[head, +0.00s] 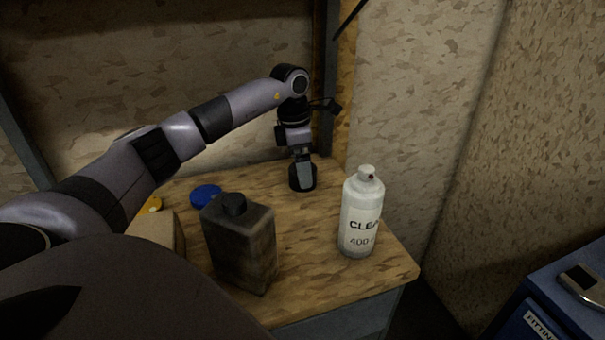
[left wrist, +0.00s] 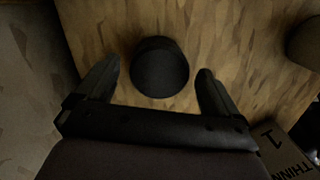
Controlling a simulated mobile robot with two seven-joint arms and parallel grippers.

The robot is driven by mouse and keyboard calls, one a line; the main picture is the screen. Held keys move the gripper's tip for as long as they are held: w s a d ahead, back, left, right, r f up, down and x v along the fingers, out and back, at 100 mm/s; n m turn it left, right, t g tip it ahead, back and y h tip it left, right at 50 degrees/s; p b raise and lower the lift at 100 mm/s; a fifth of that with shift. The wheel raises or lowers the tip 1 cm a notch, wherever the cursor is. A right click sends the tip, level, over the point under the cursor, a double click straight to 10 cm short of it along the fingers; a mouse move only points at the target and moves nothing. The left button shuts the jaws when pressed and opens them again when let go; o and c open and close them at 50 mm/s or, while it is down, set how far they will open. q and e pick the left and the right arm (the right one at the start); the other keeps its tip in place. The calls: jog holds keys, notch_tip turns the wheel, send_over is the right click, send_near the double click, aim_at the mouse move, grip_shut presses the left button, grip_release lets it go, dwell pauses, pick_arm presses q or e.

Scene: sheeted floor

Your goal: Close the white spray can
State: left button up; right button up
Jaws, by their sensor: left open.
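The white spray can (head: 361,218) stands upright near the right end of the wooden table, its small white nozzle (head: 367,170) uncovered. A black round cap-like piece (head: 302,180) stands on the table behind and left of the can. It also shows in the left wrist view (left wrist: 160,75). My left gripper (head: 302,158) points down over this black piece. In the left wrist view its open fingers (left wrist: 159,70) lie one on each side of it, with gaps visible. Whether the piece is hollow cannot be seen. My right gripper is not in view.
A dark rectangular bottle (head: 239,245) stands at the front of the wooden table (head: 325,285). A blue round lid (head: 206,195), a tan box (head: 158,236) and a yellow item (head: 152,205) are on the left. Walls stand behind and to the right. A blue cabinet (head: 555,305) is lower right.

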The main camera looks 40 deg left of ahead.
pick_arm(q)
jog(key=shift+d+f, duration=0.1)
jog(key=shift+f, duration=0.55)
jog(key=c, duration=1)
notch_tip(320, 180, up, 10)
jog(key=shift+r, duration=0.1)
jog(key=shift+w, duration=0.1)
